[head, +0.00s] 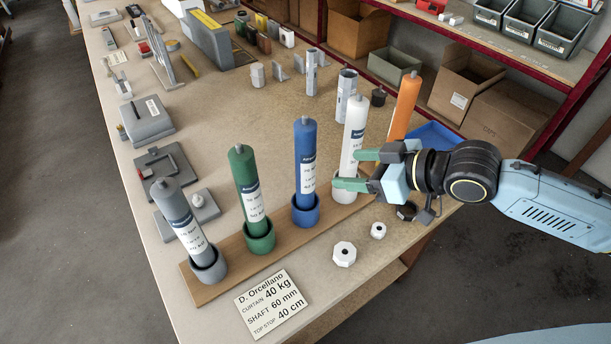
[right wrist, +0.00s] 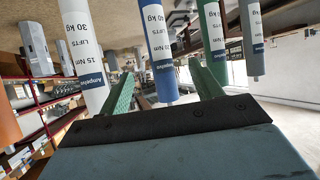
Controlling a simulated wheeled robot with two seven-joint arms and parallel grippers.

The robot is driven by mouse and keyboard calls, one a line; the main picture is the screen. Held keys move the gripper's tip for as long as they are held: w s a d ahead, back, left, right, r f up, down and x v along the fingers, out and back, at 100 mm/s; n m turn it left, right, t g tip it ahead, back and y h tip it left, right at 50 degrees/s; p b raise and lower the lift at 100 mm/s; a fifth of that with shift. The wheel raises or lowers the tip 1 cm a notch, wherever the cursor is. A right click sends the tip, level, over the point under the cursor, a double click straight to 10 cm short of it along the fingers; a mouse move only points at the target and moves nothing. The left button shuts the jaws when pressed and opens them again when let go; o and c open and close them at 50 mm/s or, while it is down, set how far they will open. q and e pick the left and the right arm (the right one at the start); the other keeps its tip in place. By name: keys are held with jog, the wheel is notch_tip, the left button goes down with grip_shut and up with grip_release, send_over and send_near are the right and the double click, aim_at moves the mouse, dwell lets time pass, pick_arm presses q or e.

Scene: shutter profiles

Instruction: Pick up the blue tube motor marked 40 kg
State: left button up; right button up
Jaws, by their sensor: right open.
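The blue tube motor (head: 306,150) stands upright in a blue cup, third from the left in a row on a wooden board (head: 235,262). It has a white label, too small to read surely in the head view. My right gripper (head: 350,169) is open and empty, its green fingers pointing left towards the blue tube and partly covering the white tube and its cup. In the right wrist view the blue tube (right wrist: 158,50) appears upside down, ahead between the fingers and apart from them. My left gripper is not in view.
Grey (head: 177,215), green (head: 247,185), white (head: 355,125) and orange (head: 404,103) tubes stand in the same row. A card (head: 273,303) reading 40 kg, 60 mm and 40 cm lies in front. Two white nuts (head: 344,254) lie nearby. Shelves with boxes stand behind.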

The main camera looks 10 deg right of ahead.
aim_at(314, 165)
jog(key=x, duration=0.7)
jog(key=shift+w+a+f, duration=0.15)
jog(key=shift+w+a, duration=0.1)
jog(key=shift+w, duration=0.05)
jog(key=shift+p+x, duration=0.55)
jog(key=shift+x, duration=1.95)
jog(key=shift+w, duration=0.15)
grip_shut()
jog(key=shift+w+r, duration=0.1)
jog(key=shift+r, duration=0.25)
